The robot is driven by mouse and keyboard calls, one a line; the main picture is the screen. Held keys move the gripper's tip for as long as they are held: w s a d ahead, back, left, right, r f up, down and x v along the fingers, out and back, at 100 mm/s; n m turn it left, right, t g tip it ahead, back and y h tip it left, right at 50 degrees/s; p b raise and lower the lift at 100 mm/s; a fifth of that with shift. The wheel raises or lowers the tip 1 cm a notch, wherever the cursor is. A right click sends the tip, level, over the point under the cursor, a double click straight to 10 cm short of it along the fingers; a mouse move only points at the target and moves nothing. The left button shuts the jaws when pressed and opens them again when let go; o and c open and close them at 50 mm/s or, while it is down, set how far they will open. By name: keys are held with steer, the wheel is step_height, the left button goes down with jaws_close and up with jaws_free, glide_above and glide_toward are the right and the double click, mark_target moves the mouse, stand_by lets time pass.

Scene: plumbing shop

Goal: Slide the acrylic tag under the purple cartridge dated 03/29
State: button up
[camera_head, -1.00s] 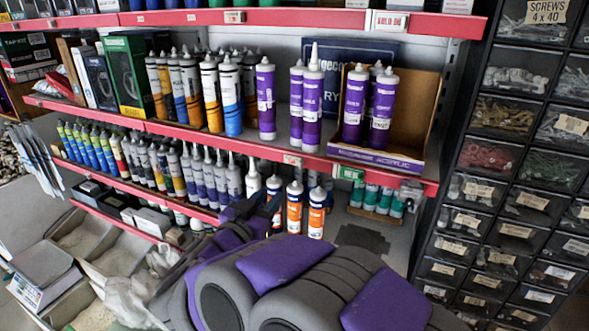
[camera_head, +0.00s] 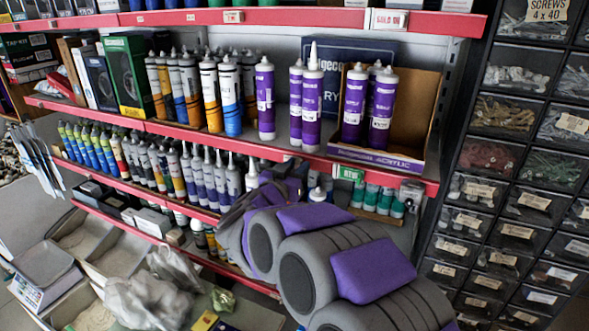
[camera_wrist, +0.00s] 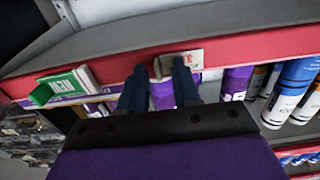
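In the wrist view, where the shelf appears upside down, a pale tag (camera_wrist: 195,60) with a red mark lies partly behind one finger. My gripper (camera_wrist: 159,72) is open, its dark fingers apart at the shelf edge. Purple cartridges stand upright on the shelf: one at left (camera_head: 265,105), a pair in the middle (camera_head: 312,100), and a group in a box (camera_head: 382,110). Their dates are too small to read.
A green NEW tag (camera_head: 349,173) is on the same edge, right of the pale tag; it also shows in the wrist view (camera_wrist: 62,86). White-and-blue cartridges (camera_head: 230,95) stand to the left. A lower shelf holds more cartridges. Drawers (camera_head: 505,170) stand at right.

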steer(key=shift+d, duration=0.15)
steer(key=shift+a, duration=0.2)
jaws_close()
stand_by(1.1)
